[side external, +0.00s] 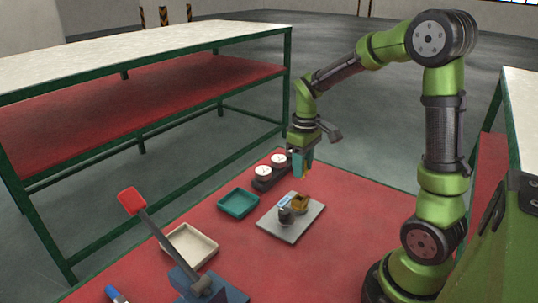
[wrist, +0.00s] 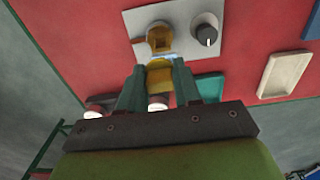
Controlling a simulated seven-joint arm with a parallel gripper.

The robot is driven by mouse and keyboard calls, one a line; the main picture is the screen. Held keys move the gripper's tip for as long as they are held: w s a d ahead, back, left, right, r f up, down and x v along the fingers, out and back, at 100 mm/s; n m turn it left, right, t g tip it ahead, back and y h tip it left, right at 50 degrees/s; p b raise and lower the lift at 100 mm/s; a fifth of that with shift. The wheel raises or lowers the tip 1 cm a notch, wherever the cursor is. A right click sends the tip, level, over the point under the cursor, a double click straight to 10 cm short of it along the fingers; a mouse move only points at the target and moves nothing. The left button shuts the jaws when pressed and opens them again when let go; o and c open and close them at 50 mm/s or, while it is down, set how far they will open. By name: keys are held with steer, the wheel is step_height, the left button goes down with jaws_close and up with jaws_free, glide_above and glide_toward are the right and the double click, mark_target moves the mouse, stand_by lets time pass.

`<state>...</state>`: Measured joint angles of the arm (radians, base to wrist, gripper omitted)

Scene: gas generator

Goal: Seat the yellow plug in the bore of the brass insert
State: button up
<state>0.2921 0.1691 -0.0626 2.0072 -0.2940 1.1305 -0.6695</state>
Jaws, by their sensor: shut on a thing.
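The brass insert (wrist: 160,38) stands on a light grey plate (wrist: 188,18), with a round bore showing in the wrist view. In the side view the insert (side external: 301,203) is at the back of the plate (side external: 310,217). My gripper (wrist: 160,68) has its teal fingers shut on the yellow plug (wrist: 160,78), just short of the insert in the wrist view. In the side view my gripper (side external: 301,168) hangs above and behind the insert, apart from it. The plug cannot be made out there.
A black knob (side external: 285,215) stands on the plate beside the insert. Two white-faced gauges (side external: 264,171) are behind, near my gripper. A teal tray (side external: 238,204) and a cream tray (side external: 190,246) lie left on the red surface. A red-handled lever (side external: 132,201) rises further left.

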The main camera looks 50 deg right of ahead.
steer(key=shift+f, duration=2.9)
steer(key=shift+f, duration=0.35)
steer(key=shift+f, duration=1.05)
steer(key=o, duration=1.1)
steer(key=shift+r, duration=0.1)
step_height(320, 180, up, 17)
steer(key=shift+f, duration=0.1)
steer(key=shift+w, duration=0.1)
